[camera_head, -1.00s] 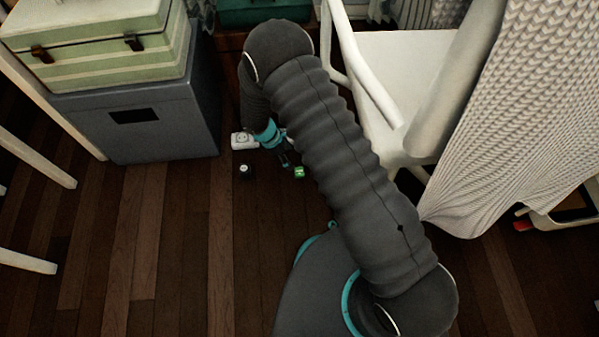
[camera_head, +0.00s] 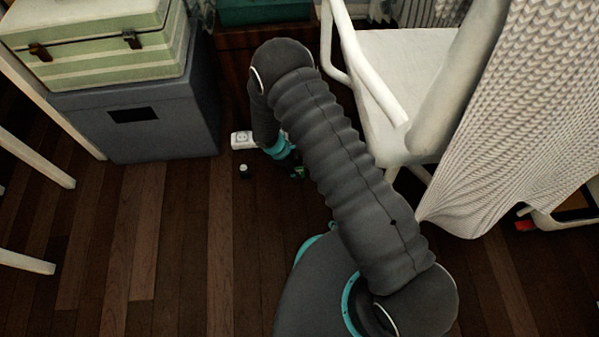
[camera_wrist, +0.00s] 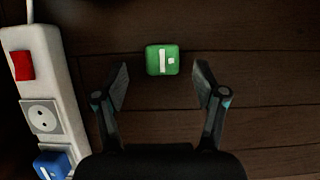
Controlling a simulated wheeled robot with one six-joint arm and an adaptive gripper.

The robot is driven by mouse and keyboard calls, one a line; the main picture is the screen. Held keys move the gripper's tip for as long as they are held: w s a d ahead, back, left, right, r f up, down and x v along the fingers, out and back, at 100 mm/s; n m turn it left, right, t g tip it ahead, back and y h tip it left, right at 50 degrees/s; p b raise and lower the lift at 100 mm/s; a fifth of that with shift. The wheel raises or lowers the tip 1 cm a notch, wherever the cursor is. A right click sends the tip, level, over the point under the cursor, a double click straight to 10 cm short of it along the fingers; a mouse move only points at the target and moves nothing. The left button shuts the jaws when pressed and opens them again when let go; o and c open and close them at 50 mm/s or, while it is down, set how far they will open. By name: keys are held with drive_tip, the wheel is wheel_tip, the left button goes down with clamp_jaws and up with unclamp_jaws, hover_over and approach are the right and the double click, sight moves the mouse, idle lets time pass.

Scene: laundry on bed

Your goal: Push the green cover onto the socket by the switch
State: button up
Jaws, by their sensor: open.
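The green cover (camera_wrist: 162,60) lies on the dark wood floor, a small square block with white marks on its top. It shows just beyond and between the fingertips of my gripper (camera_wrist: 161,80) in the wrist view. My gripper is open and empty. In the head view the green cover (camera_head: 298,171) is partly hidden by my gripper. The white power strip (camera_wrist: 45,85) lies at the left of the wrist view. Its red switch (camera_wrist: 22,66) is near the cable end, and a bare socket (camera_wrist: 42,117) is beside the switch. The power strip also shows in the head view (camera_head: 242,140).
A blue cover (camera_wrist: 54,165) sits on the strip below the bare socket. A small black-and-white item (camera_head: 244,171) stands on the floor left of my gripper. A grey box (camera_head: 150,120) is at the left, a white chair (camera_head: 385,90) at the right. Floor in front is clear.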

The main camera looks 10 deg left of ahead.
sight(299, 171)
drive_tip(key=x, duration=0.3)
drive_tip(key=shift+s+f, duration=0.15)
drive_tip(key=shift+c, duration=0.3)
drive_tip(key=c, duration=1)
drive_tip(key=shift+r, duration=0.65)
wheel_tip(299, 171, up, 3)
drive_tip(key=s+d+r, duration=0.2)
drive_tip(key=s, duration=0.1)
drive_tip(key=s+d+r, duration=0.2)
drive_tip(key=s, duration=0.1)
drive_tip(key=s+d+r, duration=0.2)
drive_tip(key=s, duration=0.1)
drive_tip(key=shift+s+d+r, duration=0.25)
drive_tip(key=shift+d+r, duration=0.15)
